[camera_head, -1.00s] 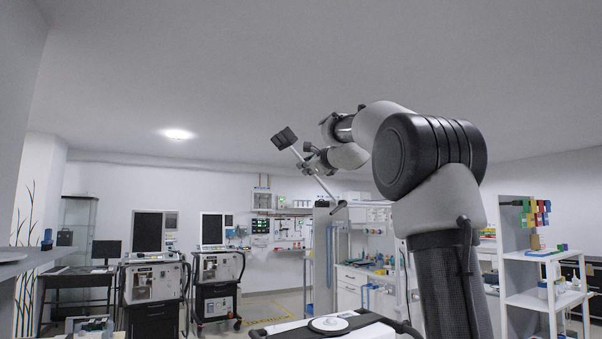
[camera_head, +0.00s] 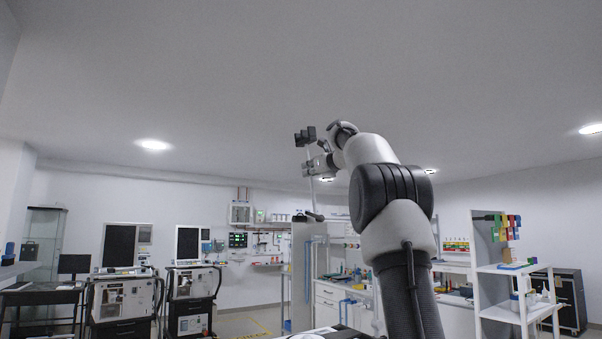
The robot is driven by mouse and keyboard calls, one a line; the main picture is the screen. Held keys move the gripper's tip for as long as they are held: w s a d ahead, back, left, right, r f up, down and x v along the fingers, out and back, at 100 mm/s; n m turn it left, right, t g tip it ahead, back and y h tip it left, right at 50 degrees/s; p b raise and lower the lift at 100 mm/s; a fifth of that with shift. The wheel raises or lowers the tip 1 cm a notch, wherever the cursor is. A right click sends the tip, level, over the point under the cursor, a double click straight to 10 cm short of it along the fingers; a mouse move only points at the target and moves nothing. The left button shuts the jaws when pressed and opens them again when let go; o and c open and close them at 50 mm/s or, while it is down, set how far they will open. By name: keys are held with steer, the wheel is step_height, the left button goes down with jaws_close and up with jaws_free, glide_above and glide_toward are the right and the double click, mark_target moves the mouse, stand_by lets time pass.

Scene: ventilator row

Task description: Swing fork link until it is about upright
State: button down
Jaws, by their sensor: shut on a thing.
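In the head camera view, a thin light rod that I take to be the fork link (camera_head: 311,190) stands close to upright, leaning slightly. A black block (camera_head: 305,136) sits at its top end, and a short dark piece (camera_head: 314,216) is at its lower end. My gripper (camera_head: 312,166) comes from the right at the end of my raised arm and is shut on the rod about midway along it. The fingers are small and partly hidden against the rod. What the lower end joins to cannot be made out.
Two ventilator carts (camera_head: 122,295) (camera_head: 192,296) stand at the left, with a desk and monitor (camera_head: 73,265) beyond. A white shelf (camera_head: 515,293) with coloured bins is at the right. A grey panel (camera_head: 302,270) and workbench are behind the rod. Open air surrounds my gripper.

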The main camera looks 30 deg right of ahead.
steer(key=shift+w+d+f+m, duration=0.15)
steer(key=shift+d+m, duration=0.65)
steer(key=shift+d, duration=0.45)
steer(key=c, duration=1.5)
jaws_free()
steer(key=s, duration=1.2)
steer(key=shift+d, duration=0.35)
